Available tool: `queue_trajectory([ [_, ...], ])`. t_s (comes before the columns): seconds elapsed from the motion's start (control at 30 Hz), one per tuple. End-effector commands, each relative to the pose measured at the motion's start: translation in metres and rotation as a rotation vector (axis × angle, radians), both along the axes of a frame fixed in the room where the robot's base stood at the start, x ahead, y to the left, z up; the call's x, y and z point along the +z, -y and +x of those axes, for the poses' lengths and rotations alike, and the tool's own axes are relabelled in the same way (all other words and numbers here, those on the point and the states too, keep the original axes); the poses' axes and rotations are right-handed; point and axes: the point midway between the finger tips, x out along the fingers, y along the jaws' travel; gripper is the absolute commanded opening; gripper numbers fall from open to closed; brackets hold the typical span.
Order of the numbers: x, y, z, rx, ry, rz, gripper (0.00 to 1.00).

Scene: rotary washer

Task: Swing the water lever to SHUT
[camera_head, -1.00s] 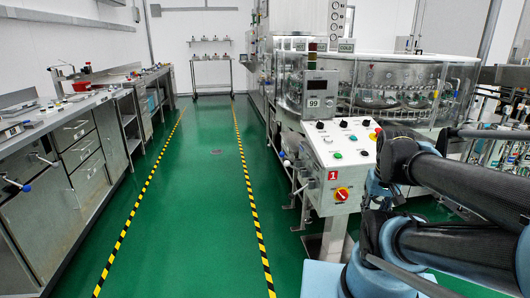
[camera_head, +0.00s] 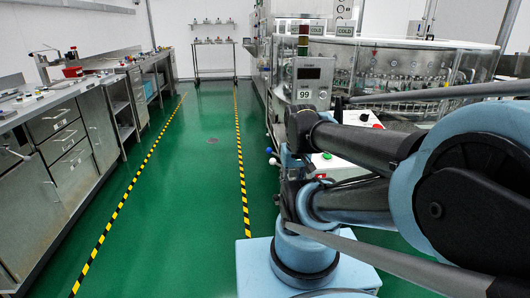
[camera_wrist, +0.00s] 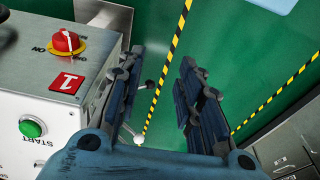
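My gripper (camera_wrist: 162,62) shows in the wrist view with its two dark fingers apart and nothing seen between them. It is beside the grey control box (camera_wrist: 30,85), over the green floor. A small lever with a white ball end (camera_wrist: 138,139) shows just behind the left finger, partly hidden; I cannot tell whether they touch. In the head view, small ball-ended handles (camera_head: 269,150) stick out at the left side of the machine. I cannot read any SHUT mark or tell which handle is the water lever.
The rotary washer (camera_head: 405,70) stands at right. A steel bench (camera_head: 60,140) lines the left. The striped-edged green aisle (camera_head: 190,190) is clear.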

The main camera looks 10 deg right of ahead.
Motion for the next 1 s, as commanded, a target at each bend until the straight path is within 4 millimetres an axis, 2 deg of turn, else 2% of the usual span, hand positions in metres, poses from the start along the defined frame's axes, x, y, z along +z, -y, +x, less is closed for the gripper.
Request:
queue_trajectory([
  [0.1,0.000,0.000,0.000,0.000,0.000,0.000,0.33],
  [0.17,0.000,0.000,0.000,0.000,0.000,0.000,0.47],
  [0.2,0.005,0.000,-0.007,-0.002,0.010,0.000,0.49],
  [0.37,0.017,0.001,0.005,-0.038,0.009,-0.005,0.49],
  [0.67,0.058,0.002,0.067,-0.213,0.011,-0.030,0.49],
  [1.0,0.087,-0.003,0.155,-0.430,0.033,-0.061,0.49],
])
